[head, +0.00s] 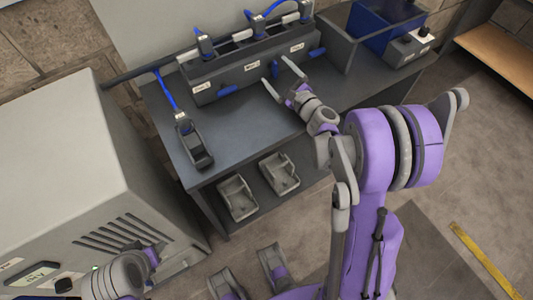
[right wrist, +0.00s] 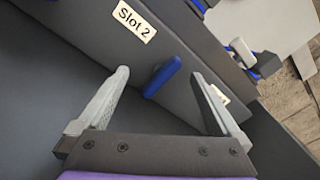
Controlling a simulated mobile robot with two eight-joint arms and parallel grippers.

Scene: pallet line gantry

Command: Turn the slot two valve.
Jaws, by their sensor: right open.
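The grey valve box (head: 225,82) stands at the back of the dark bench, with labelled slots along its front. The slot two label (right wrist: 135,20) reads clearly in the right wrist view. The blue slot two valve handle (right wrist: 162,77) sticks out of the front face, to the lower right of that label, and is slanted. My right gripper (head: 275,71) is open in front of the box at slot two. In the right wrist view its fingers stand on either side of the handle, with gaps at both sides. My left wrist (head: 122,276) shows at the lower left; its fingers cannot be made out.
Blue handles of slot one (head: 228,90) and slot three (head: 317,52) flank it. A dark device (head: 193,142) with a blue cable lies on the bench. Grey trays (head: 237,197) sit on the lower shelf. A large grey cabinet (head: 80,165) fills the left.

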